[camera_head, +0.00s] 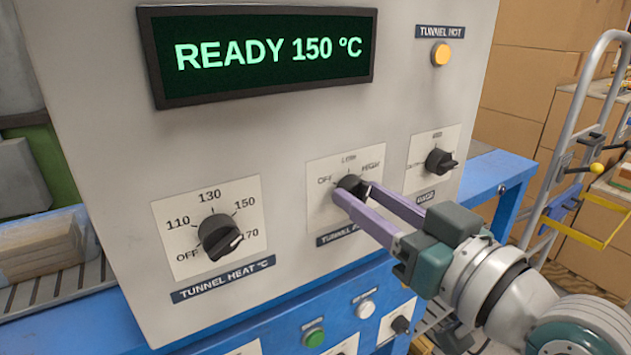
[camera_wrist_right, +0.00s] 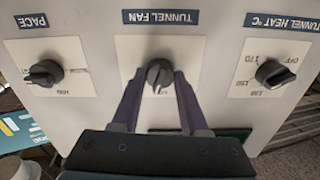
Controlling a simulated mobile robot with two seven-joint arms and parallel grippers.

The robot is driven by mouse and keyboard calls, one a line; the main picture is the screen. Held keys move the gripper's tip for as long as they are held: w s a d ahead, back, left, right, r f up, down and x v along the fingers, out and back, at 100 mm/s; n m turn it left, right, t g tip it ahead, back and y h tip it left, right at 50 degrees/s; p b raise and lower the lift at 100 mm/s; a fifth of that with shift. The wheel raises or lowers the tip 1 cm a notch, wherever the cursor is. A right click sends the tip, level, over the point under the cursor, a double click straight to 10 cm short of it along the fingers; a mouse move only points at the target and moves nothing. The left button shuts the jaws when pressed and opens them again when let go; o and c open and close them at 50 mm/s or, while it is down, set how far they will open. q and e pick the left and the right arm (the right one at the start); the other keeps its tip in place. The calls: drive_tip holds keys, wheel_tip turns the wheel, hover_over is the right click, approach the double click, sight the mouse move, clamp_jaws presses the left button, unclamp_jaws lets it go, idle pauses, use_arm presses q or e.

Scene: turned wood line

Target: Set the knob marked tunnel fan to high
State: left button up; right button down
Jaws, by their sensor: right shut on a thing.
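The tunnel fan knob (camera_head: 352,186) is a small black knob on a white plate (camera_head: 323,206) marked OFF, LOW and HIGH, in the middle of the grey panel. In the right wrist view, which sees the panel upside down, the knob (camera_wrist_right: 159,74) sits under the TUNNEL FAN label (camera_wrist_right: 160,17). Its pale pointer line there points nearly straight down, roughly to the middle mark; the exact setting is hard to tell. My right gripper (camera_head: 353,191) is shut on this knob, one purple finger on each side. My left gripper is not in view.
The tunnel heat knob (camera_head: 219,237) is to the left, its pointer toward 170. The pace knob (camera_head: 440,161) is close on the right. A display (camera_head: 265,52) reads READY 150 °C, and an amber TUNNEL HOT lamp (camera_head: 441,54) is above. A green button (camera_head: 314,337) is below.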

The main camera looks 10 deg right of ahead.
drive_tip(key=m, duration=0.4)
drive_tip(key=shift+m, duration=2.2)
drive_tip(key=shift+c, duration=2.1)
unclamp_jaws()
drive_tip(key=v, duration=1)
